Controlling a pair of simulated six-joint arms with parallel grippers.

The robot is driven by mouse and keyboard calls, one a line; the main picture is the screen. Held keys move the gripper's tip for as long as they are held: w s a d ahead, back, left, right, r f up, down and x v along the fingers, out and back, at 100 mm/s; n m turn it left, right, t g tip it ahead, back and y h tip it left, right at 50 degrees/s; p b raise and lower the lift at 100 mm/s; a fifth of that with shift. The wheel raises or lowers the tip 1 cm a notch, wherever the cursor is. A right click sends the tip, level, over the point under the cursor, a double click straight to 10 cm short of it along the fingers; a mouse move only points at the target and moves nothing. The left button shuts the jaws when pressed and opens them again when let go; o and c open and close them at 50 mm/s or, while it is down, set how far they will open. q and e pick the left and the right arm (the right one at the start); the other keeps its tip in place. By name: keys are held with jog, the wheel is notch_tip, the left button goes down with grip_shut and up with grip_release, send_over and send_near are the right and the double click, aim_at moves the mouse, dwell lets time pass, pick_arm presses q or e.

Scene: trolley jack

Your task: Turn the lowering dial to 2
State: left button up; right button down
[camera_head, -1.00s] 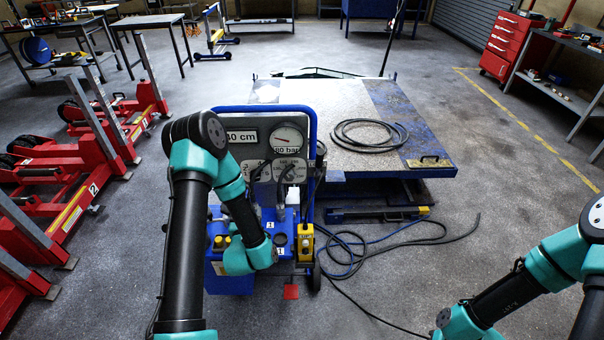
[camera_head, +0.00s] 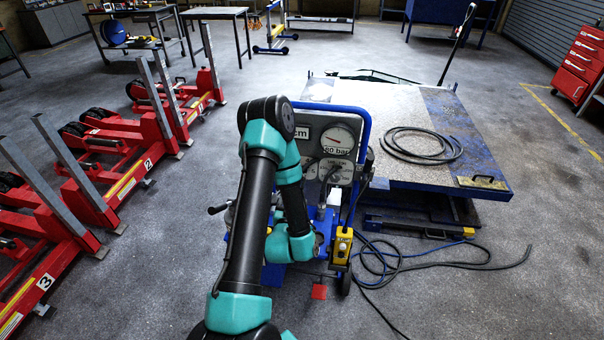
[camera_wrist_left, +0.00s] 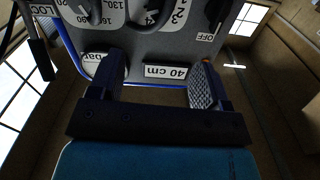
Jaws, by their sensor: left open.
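The control panel (camera_head: 338,150) of the blue jack trolley stands upright, partly hidden by my left arm. It carries a gauge and a "cm" label. In the left wrist view the same panel (camera_wrist_left: 207,38) appears upside down, with a "40 cm" label (camera_wrist_left: 166,72). A black knob (camera_wrist_left: 155,14) beside a "2" mark is cut by the top edge; I cannot tell its setting. My left gripper (camera_wrist_left: 158,76) is open and empty, its fingers either side of the "40 cm" label; contact with the panel is unclear. My right gripper is out of view.
A blue-edged lift table (camera_head: 410,170) with a coiled hose (camera_head: 420,145) stands right of the trolley. Loose hoses (camera_head: 400,262) lie on the floor. A yellow pendant box (camera_head: 342,247) hangs on the trolley. Red jacks (camera_head: 110,170) stand at left.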

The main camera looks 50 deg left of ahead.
pick_arm(q)
jog(key=x, duration=1.6)
jog(key=shift+c, duration=0.4)
jog(key=c, duration=0.8)
jog(key=shift+c, duration=0.2)
jog(key=shift+n, duration=3.5)
jog(key=o, duration=0.9)
